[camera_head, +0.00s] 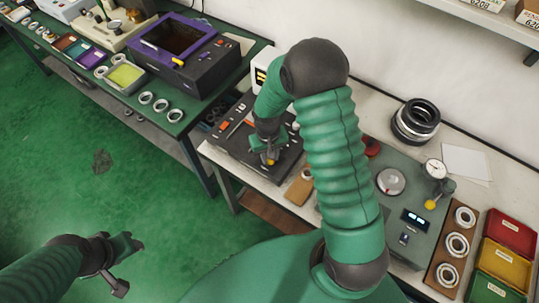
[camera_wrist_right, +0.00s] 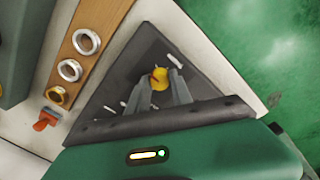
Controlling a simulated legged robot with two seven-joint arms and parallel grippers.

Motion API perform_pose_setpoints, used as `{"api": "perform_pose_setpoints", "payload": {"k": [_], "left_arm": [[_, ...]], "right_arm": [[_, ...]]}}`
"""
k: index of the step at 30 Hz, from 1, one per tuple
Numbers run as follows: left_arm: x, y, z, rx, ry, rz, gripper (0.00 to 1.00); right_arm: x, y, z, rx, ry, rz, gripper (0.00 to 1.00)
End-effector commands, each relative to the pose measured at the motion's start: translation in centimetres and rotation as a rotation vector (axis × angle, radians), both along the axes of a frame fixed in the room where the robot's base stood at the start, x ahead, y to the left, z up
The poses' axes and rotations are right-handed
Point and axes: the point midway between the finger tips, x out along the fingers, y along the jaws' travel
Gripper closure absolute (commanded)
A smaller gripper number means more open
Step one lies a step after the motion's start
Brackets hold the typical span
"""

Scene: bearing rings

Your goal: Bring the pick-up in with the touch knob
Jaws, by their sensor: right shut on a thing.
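My right gripper (camera_head: 270,158) points down over a dark panel (camera_head: 236,143) on the bench. It is closed around a small yellow-orange knob on that panel; the wrist view shows the knob (camera_wrist_right: 158,82) at its fingertips. The panel (camera_wrist_right: 120,75) shows slots and small light levers there. Another yellow knob (camera_head: 430,205) sits below a round dial gauge (camera_head: 434,168) on a grey-green device (camera_head: 410,220) at the right. I cannot tell from the labels which part is the pick-up. My left gripper (camera_head: 130,264) is open and empty above the green floor.
My right arm covers part of the bench. A wooden board with rings (camera_head: 457,244), red and yellow trays (camera_head: 505,232) and stacked black rings (camera_head: 415,121) are at the right. A green table (camera_head: 200,95) with a purple-framed device (camera_head: 185,45) stands at the left.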

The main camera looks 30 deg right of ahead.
Motion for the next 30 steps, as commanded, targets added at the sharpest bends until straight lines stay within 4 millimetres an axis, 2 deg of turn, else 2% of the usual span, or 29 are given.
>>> {"api": "perform_pose_setpoints", "payload": {"k": [30], "left_arm": [[0.0, 0.0, 3.1, 0.0, 0.0, 0.0, 0.52]], "right_arm": [[0.1, 0.2, 0.2, -0.001, 0.003, -0.962, 1.0]]}}
